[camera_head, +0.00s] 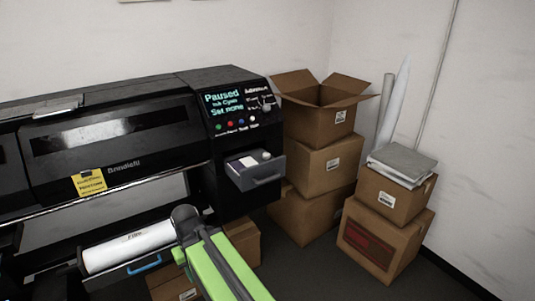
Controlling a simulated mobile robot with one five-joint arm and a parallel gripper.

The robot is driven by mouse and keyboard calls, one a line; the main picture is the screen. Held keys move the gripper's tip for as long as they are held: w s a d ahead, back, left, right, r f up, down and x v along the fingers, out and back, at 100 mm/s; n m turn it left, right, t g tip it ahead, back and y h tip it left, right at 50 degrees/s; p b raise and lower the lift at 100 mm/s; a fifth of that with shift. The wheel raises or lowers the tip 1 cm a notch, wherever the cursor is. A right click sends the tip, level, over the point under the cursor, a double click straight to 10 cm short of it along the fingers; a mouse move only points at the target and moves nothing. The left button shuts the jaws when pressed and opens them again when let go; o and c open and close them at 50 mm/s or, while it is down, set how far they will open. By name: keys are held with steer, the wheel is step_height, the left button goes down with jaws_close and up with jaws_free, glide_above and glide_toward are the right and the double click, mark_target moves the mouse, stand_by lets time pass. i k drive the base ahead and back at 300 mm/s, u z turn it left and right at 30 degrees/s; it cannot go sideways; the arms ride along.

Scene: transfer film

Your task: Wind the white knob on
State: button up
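A small round white knob or button (253,119) sits at the right end of a row of coloured buttons on the black printer's control panel (236,105). A grey-white lever-like control (266,104) is just above it, at the panel's right. Another small pale round piece (266,155) shows in the open drawer below; I cannot tell which is the task's knob. The lit screen reads "Paused". My green and grey arm reaches up from the bottom, ending in a dark rounded part, below and left of the panel and apart from it. I cannot make out gripper fingers.
The grey drawer (261,178) juts out below the panel. A white film roll (130,247) lies in a tray at the lower left, beside my arm. Stacked cardboard boxes (325,165) crowd the printer's right side. Dark floor shows at the lower right.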

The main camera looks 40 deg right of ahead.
mark_target(266, 155)
steer(key=i, duration=0.95)
steer(key=u, duration=0.05)
